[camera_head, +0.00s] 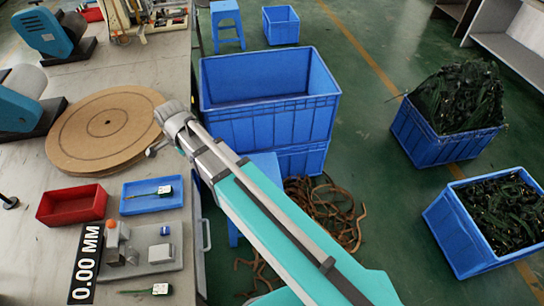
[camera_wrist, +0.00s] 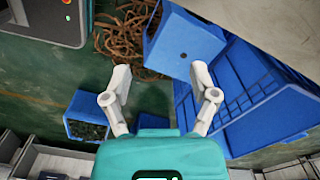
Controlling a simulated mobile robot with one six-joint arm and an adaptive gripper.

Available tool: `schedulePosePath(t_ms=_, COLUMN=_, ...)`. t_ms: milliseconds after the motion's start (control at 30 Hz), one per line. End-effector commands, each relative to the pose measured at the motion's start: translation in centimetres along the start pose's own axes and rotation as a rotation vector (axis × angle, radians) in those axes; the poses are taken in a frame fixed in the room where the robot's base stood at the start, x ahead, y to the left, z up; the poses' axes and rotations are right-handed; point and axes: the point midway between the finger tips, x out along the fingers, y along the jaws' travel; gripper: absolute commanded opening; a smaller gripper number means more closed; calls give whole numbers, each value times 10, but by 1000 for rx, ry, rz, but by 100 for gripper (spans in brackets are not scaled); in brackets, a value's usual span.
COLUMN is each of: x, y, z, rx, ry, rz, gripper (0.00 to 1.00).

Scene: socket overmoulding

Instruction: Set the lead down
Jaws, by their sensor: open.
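In the head view my arm reaches up to the bench edge beside the round brown board; the fingers are hardly visible there.
A red tray (camera_head: 71,205), the fixture (camera_head: 145,250) and a 0.00 MM display (camera_head: 85,265) stand near the leads. The round board (camera_head: 105,128) lies behind. Blue crates (camera_head: 270,125), a stool (camera_wrist: 186,48) and brown cables (camera_wrist: 128,40) are beyond the bench.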

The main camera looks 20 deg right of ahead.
Motion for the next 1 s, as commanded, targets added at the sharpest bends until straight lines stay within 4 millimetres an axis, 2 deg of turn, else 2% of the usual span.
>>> schedulePosePath(t_ms=33, x=0, y=9, z=-15, rx=-46, ry=0, rz=0, gripper=76)
schedulePosePath(t_ms=100, x=0, y=17, z=-33, rx=-126, ry=0, rz=0, gripper=76)
schedulePosePath(t_ms=500, x=0, y=73, z=-125, rx=-582, ry=0, rz=1, gripper=76)
schedulePosePath(t_ms=800, x=0, y=123, z=-182, rx=-923, ry=0, rz=1, gripper=76)
schedulePosePath(t_ms=1000, x=0, y=150, z=-207, rx=-1103, ry=-1, rz=1, gripper=76)
